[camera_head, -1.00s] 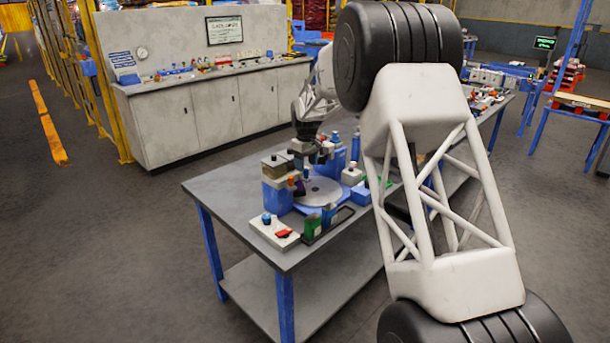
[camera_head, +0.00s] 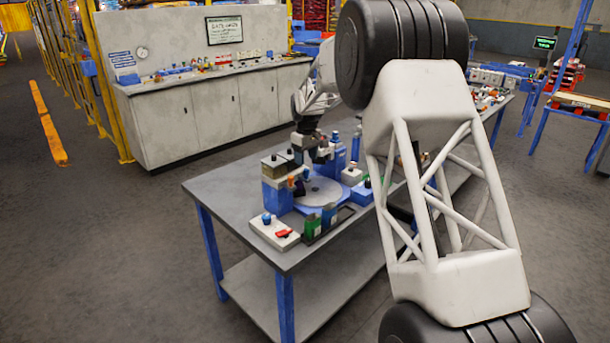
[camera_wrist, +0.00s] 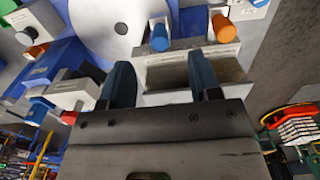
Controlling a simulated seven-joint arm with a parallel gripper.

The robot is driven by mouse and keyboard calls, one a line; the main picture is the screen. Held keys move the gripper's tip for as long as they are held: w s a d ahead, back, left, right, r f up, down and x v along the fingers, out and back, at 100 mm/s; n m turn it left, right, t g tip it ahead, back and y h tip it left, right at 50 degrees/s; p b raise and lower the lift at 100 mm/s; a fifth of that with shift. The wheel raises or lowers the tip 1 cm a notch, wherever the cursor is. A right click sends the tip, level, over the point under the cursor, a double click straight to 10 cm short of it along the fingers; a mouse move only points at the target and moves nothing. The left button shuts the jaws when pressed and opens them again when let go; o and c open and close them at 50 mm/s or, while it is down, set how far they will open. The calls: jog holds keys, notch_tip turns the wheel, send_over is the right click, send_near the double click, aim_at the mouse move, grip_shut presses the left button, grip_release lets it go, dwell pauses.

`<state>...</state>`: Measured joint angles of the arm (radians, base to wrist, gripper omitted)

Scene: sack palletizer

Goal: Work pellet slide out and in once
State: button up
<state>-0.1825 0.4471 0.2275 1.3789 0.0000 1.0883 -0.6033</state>
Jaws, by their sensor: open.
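My gripper (camera_head: 314,158) is over the back of a blue bench machine with a round grey disc (camera_head: 322,191). In the wrist view my gripper (camera_wrist: 160,62) is open, its two dark fingers apart with nothing held between them. A pale box (camera_head: 277,161) with an olive, pellet-like window is beside it to the left; the box also shows just beyond and between the fingers in the wrist view (camera_wrist: 220,70). A blue knob (camera_wrist: 160,38) and an orange knob (camera_wrist: 227,27) stand past the fingertips. I cannot tell which part is the pellet slide.
A white control box (camera_head: 274,232) with blue and red knobs sits at the table's (camera_head: 222,190) front edge. Green and blue blocks (camera_head: 312,227) stand in a black tray beside it. The table's left part is clear. A long grey cabinet (camera_head: 215,110) stands behind.

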jog(key=shift+r, duration=0.8)
jog(key=shift+s+d+r, duration=0.25)
jog(key=shift+s+r, duration=0.2)
jog(key=shift+r, duration=0.05)
jog(key=s+d+r+m, duration=0.1)
jog(key=s+d+r, duration=0.35)
jog(key=s, duration=0.55)
jog(key=s+d+r+m+t, duration=0.1)
jog(key=s+d+r+m, duration=0.15)
jog(key=s+r, duration=0.45)
jog(key=s+d+r+m, duration=0.15)
jog(key=s+d, duration=0.25)
jog(key=s, duration=0.8)
jog(key=s+d+f+m, duration=0.1)
jog(key=s+d, duration=0.1)
jog(key=s, duration=1)
jog(key=s+d+f+m+t, duration=0.1)
jog(key=s+d+f, duration=0.1)
jog(key=s, duration=1)
jog(key=s+d+f+m, duration=0.2)
jog(key=s, duration=1)
jog(key=shift+d+f+t, duration=0.25)
jog(key=shift+t, duration=0.05)
